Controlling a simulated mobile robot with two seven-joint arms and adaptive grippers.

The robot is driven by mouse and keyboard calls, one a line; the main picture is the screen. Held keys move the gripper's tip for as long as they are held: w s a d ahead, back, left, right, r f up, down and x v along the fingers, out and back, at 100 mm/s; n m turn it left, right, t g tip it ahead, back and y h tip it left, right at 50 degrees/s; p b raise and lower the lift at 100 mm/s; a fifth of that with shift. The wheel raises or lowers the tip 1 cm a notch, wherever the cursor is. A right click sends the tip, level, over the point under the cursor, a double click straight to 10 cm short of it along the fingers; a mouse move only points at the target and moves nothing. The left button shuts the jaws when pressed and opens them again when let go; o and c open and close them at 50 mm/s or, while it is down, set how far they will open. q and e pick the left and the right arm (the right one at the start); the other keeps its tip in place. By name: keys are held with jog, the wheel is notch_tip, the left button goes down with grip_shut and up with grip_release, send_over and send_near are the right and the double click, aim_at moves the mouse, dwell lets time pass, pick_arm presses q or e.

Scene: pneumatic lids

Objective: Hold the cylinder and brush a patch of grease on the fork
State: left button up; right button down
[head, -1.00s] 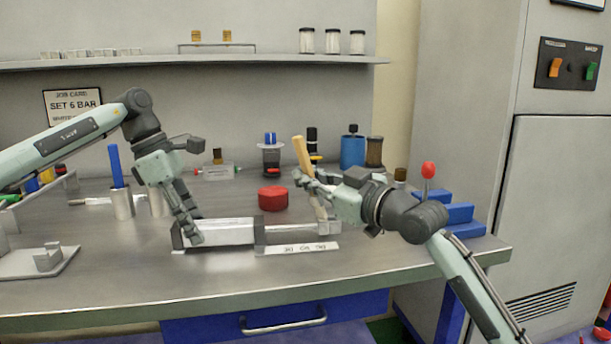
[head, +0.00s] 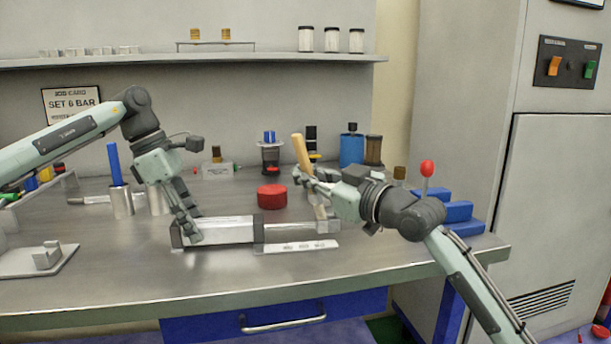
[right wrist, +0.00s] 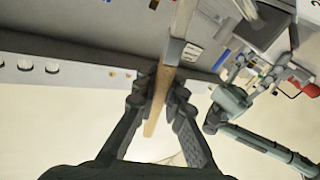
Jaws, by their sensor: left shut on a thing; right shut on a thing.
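The silver cylinder (head: 222,231) lies along the bench with dark end caps. Its rod (head: 288,231) runs right to the metal fork (head: 329,227). My left gripper (head: 190,233) is shut on the cylinder near its left end. My right gripper (head: 305,178) is shut on a brush (head: 301,152) with a wooden handle, held nearly upright. The brush's lower end is down at the fork; whether its tip touches is not clear. The right wrist view shows the brush (right wrist: 156,115) between the fingers (right wrist: 163,85). Any grease on the fork is too small to tell.
A red round tin (head: 272,197) stands behind the rod. A white marked strip (head: 302,247) lies in front of it. Blue blocks (head: 455,212) and a red-knobbed lever (head: 427,170) stand at right. The bench front (head: 190,285) is clear.

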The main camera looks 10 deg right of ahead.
pick_arm(q)
jog(key=shift+f, duration=0.2)
pick_arm(e)
jog(key=shift+w, duration=0.4)
jog(key=shift+s, duration=0.55)
jog(key=shift+s, duration=0.15)
jog(key=shift+s+f, duration=0.1)
jog(key=shift+s, duration=0.25)
jog(key=shift+w, duration=0.15)
jog(key=shift+w, duration=0.45)
